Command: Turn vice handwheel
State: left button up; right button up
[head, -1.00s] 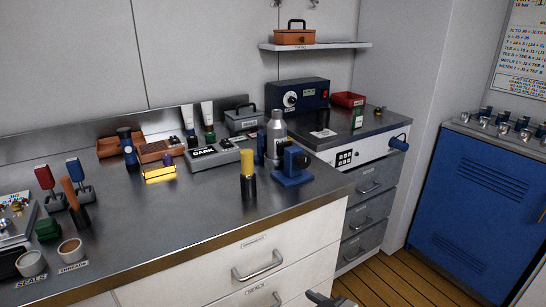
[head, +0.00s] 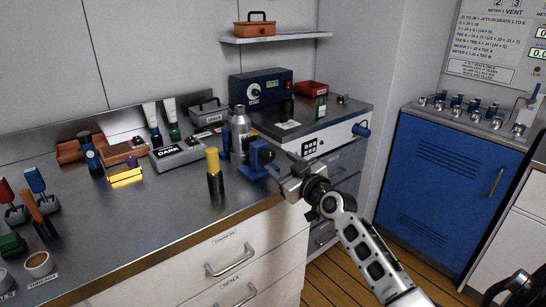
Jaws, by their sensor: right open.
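The small blue vice (head: 252,163) stands upright near the front right edge of the steel worktop in the head view. A dark round part shows on its right side, and I cannot clearly make out the handwheel. My right gripper (head: 278,167) is open and empty, just right of the vice, with its fingers pointing left toward it. The fingertips look close to the vice, and I cannot tell whether they touch it.
A black bottle with a yellow top (head: 214,172) stands left of the vice, and a grey bottle (head: 239,130) behind it. A grey DARK box (head: 177,156) is further left. The worktop front (head: 150,215) is clear. A blue cabinet (head: 445,190) stands at right.

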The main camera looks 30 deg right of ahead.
aim_at(270, 156)
jog(key=shift+w, duration=2.35)
jog(key=c, duration=1)
